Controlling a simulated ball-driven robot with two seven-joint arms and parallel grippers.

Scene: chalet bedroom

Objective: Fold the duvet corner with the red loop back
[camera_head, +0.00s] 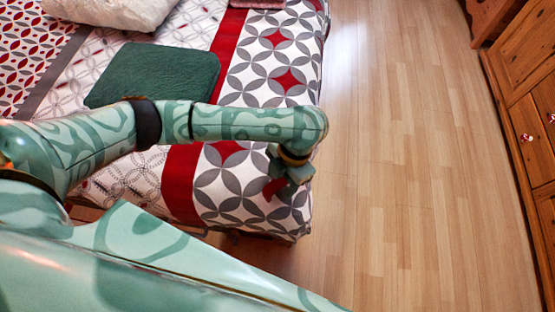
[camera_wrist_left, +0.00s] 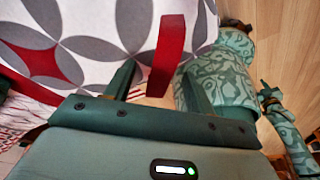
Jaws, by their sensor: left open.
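The patterned duvet (camera_head: 245,190) covers the bed, with grey and red shapes and a red band. The red loop (camera_head: 273,188) is at its near right corner. It also shows in the left wrist view as a red strap (camera_wrist_left: 170,45). My left gripper (camera_head: 284,178) is over this corner, right at the loop. In the left wrist view its two fingers stand apart, with the strap's lower end showing between them. I cannot tell whether they touch it. My arm hides part of the duvet.
A dark green cushion (camera_head: 155,75) lies on the bed behind my left arm. A white pillow (camera_head: 110,10) is at the far end. Wooden floor (camera_head: 400,170) lies open right of the bed. A wooden drawer cabinet (camera_head: 525,110) stands along the right edge.

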